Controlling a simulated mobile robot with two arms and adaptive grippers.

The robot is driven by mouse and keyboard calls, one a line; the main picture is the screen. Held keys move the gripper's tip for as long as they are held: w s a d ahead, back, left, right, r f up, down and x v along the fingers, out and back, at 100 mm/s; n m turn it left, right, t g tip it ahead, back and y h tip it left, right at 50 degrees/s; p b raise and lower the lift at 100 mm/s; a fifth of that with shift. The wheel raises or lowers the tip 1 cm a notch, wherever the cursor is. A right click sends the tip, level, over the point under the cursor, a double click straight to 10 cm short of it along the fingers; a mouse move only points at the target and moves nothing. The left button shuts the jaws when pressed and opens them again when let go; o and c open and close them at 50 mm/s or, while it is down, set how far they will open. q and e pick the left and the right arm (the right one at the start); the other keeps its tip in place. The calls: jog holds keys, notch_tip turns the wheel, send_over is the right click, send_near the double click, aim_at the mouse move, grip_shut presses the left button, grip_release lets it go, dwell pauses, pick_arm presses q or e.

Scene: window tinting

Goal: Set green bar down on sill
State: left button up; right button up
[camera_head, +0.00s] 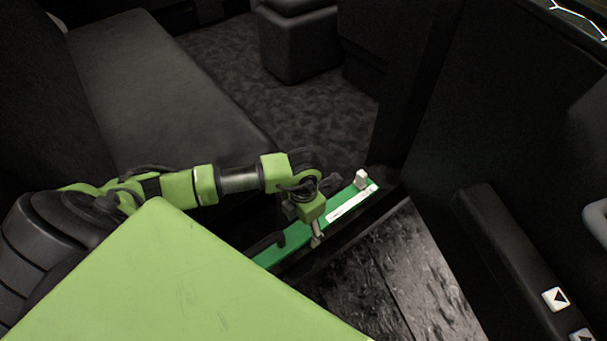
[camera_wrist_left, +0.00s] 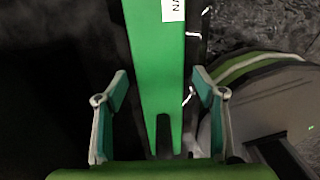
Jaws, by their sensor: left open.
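The green bar (camera_head: 296,240) lies along the dark sill (camera_head: 384,212) in the head view, with a white label strip and a small white block near its far end. The bar also shows in the left wrist view (camera_wrist_left: 156,75), running up between the fingers with a slot in its near end. My left gripper (camera_head: 316,240) is over the bar; in the wrist view its two fingers (camera_wrist_left: 160,105) stand apart on either side of the bar, with gaps to both edges. Much of the sill under the bar is hidden. My right gripper is not in view.
A long dark bench seat (camera_head: 165,85) is behind my left arm. A dark box-shaped seat (camera_head: 300,45) stands at the back on the carpet. A dark door panel (camera_head: 500,130) with an armrest and white arrow buttons (camera_head: 556,299) is at right. Grey floor (camera_head: 400,275) lies in front of the sill.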

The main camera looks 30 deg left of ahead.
pick_arm(q)
notch_tip(320, 180, up, 12)
dwell(0.6)
